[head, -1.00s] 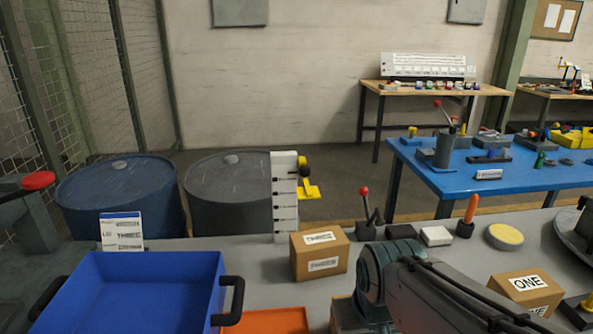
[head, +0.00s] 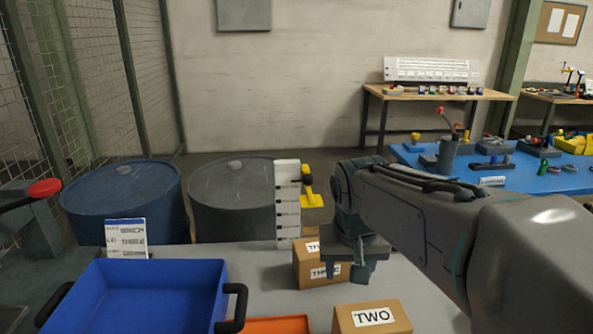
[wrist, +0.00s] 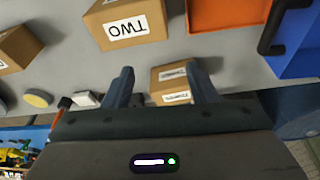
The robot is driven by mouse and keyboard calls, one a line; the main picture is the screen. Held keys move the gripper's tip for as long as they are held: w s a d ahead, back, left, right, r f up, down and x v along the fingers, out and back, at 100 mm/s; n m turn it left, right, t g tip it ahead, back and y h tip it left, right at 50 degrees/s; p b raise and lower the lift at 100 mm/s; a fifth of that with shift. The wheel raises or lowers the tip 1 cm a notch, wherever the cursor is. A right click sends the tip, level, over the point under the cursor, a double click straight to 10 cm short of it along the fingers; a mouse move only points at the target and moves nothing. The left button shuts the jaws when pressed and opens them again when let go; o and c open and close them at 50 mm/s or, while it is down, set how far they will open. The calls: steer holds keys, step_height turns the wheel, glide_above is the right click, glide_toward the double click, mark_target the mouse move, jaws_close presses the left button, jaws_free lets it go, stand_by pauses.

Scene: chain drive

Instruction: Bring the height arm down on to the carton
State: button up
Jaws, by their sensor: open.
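The height gauge is a white upright post (head: 287,205) with dark marks, at the back edge of the grey table. Its yellow arm (head: 313,201) with a black knob sticks out to the right, above the level of the carton marked THREE (head: 306,274). That carton stands just in front of the post. My gripper (head: 345,272) is open and empty, close to the carton's right side in the head view and partly covering it. In the wrist view the carton (wrist: 171,78) shows between the open fingers (wrist: 163,75). The yellow arm is not visible in the wrist view.
A carton marked TWO (head: 372,318) stands nearer the front. A blue bin (head: 150,295) with dark handles and an orange tray (head: 275,325) lie to the left. A sign card (head: 126,240) stands behind the bin. My arm hides the table's right side.

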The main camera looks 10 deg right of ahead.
steer(key=w+a+r+m+h+p, duration=0.1)
steer(key=w+r, duration=0.4)
steer(key=w, duration=0.3)
steer(key=w+a+r+m+p, duration=0.2)
steer(key=w+r, duration=0.4)
steer(key=w, duration=0.3)
steer(key=m+h+p, duration=0.1)
steer(key=m+p, duration=0.2)
steer(key=m, duration=0.2)
glide_toward(307, 175)
steer(key=x, duration=0.8)
steer(key=shift+s+d+f+b, duration=0.1)
steer(key=shift+d+f+b, duration=0.05)
steer(key=shift+f+b, duration=0.2)
jaws_close()
step_height(307, 175, down, 15)
steer(key=b, duration=0.9)
